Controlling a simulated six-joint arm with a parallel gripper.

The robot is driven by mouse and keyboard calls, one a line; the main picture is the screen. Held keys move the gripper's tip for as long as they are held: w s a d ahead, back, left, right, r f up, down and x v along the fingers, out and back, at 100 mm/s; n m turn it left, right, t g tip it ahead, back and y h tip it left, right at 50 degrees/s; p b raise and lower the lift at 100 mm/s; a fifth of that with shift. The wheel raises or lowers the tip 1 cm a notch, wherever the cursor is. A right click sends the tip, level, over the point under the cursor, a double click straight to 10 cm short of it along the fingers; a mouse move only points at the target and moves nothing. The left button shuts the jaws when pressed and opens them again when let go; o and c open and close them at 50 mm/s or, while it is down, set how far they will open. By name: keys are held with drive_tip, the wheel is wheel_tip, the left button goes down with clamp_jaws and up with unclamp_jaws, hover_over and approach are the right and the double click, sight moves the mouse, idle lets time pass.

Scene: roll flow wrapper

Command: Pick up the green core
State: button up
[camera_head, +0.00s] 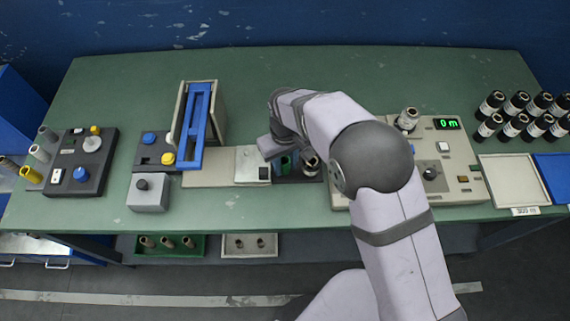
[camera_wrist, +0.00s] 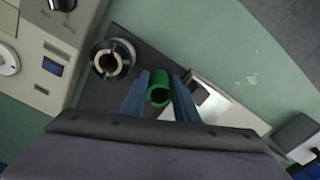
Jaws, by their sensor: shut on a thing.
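The green core (camera_wrist: 158,90) is a short green tube with an open top. It stands between the two blue-grey fingers of my gripper (camera_wrist: 160,92) in the wrist view, and the gripper is shut on it. In the head view the green core (camera_head: 286,163) shows as a small green patch beside my gripper (camera_head: 283,152), at a dark plate in the middle of the table. My arm partly covers this spot. I cannot tell whether the core still touches the plate.
A metal collar (camera_wrist: 109,62) stands close beside the core. A grey machine with a lit display (camera_head: 447,124) is to the right, and a blue-framed unit (camera_head: 197,125) to the left. The back of the table is clear.

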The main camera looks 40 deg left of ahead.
sight(285, 163)
wheel_tip(285, 163, up, 9)
drive_tip(key=shift+r+b, duration=0.2)
drive_tip(key=shift+b, duration=1)
drive_tip(key=shift+w+d+r, duration=0.15)
drive_tip(key=shift+w+r, duration=0.15)
drive_tip(key=w+d+m+p, duration=0.4)
drive_tip(key=w+d+p, duration=0.65)
drive_tip(key=w, duration=0.45)
drive_tip(key=w+a+r+m+p, duration=0.1)
drive_tip(key=w+r+m, duration=0.1)
drive_tip(key=w+m, duration=0.2)
drive_tip(key=w, duration=0.3)
drive_tip(key=shift+w+a+r, duration=0.15)
drive_tip(key=shift+a+r, duration=0.1)
drive_tip(key=shift+r, duration=0.15)
drive_tip(key=shift+f, duration=0.15)
drive_tip(key=shift+f+b, duration=1.6)
drive_tip(key=shift+f, duration=0.8)
